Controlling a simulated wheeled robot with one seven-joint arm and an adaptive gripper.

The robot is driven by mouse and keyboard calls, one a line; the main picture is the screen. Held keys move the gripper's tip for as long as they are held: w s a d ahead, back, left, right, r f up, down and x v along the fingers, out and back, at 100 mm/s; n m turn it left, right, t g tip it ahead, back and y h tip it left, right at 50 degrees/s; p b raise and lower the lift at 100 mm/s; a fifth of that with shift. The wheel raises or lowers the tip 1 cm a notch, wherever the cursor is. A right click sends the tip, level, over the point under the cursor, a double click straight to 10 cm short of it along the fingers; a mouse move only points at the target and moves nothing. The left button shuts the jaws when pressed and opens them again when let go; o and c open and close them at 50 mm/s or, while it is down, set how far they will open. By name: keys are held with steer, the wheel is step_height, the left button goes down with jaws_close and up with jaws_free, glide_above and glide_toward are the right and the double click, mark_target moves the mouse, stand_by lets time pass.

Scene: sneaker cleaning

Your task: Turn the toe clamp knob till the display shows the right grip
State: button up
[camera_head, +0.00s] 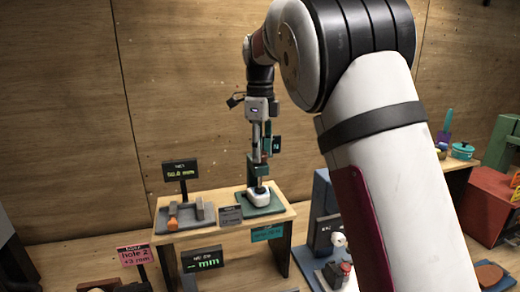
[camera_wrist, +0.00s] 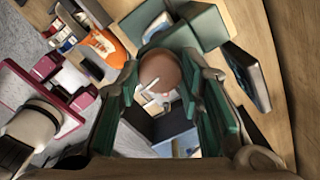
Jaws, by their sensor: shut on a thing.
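My gripper (camera_head: 258,178) points straight down over the right part of a small wooden stand. In the wrist view its green-padded fingers (camera_wrist: 163,95) are shut on a round brown thing (camera_wrist: 160,70). I cannot tell for sure whether this is the toe clamp knob. Directly below the fingers, a white rounded block (camera_head: 258,196) sits on a dark green plate (camera_head: 272,208). A lower display (camera_head: 202,260) shows dashes and "mm".
The wooden stand (camera_head: 228,229) also bears a small grey label (camera_head: 230,215). A pink "hole 2 +3 mm" sign (camera_head: 135,256) stands front left. A blue-grey machine (camera_head: 323,218) stands right of the stand. A red box (camera_head: 487,203) is at the far right.

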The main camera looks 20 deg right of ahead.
steer(key=o, duration=1.2)
steer(key=shift+c, duration=0.2)
step_height(320, 180, up, 12)
